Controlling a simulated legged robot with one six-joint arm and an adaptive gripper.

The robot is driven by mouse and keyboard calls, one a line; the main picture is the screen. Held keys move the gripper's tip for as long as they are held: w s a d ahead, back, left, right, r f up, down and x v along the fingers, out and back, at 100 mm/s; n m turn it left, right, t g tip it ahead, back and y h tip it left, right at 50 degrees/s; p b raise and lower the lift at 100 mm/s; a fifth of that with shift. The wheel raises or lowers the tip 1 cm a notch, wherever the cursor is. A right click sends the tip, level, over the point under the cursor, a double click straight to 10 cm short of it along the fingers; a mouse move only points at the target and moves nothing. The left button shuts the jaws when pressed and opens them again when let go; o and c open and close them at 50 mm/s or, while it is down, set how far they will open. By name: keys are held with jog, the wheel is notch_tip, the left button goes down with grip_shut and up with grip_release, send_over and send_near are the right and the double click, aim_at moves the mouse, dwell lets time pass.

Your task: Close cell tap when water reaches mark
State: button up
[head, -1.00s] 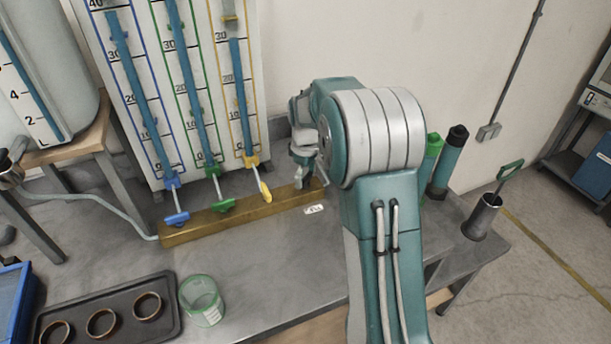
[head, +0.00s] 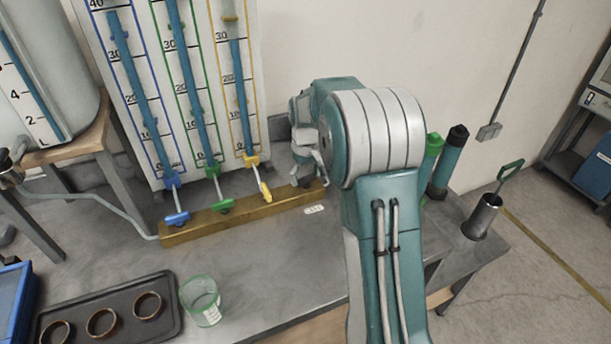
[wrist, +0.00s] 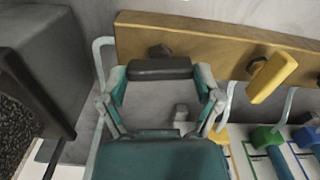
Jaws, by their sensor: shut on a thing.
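In the wrist view my gripper (wrist: 160,80) is shut on a dark tap handle (wrist: 160,68), which lies crosswise between its fingers at the brass bar (wrist: 205,38). In the head view my gripper (head: 307,174) is at the right end of the brass bar (head: 238,214); my arm partly hides it and the handle. Taps with blue (head: 176,219), green (head: 224,206) and yellow (head: 265,192) handles line the bar leftward. Above them, blue (head: 130,75), green (head: 188,75) and yellow (head: 240,85) scales hold tubes of blue water. The yellow tube's water top is near 30.
A tank (head: 55,65) stands on a wooden stand at left, with a hose to the bar. A tray of rings (head: 75,325) and a glass beaker (head: 201,301) are at the front left. Green bottles (head: 449,160) and a metal cup (head: 482,216) are right of my arm.

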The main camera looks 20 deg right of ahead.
aim_at(306, 176)
jog(key=shift+f+m, duration=0.1)
jog(key=shift+m, duration=0.7)
jog(key=o, duration=0.9)
jog(key=shift+w+r, duration=0.1)
jog(key=shift+r, duration=5.9)
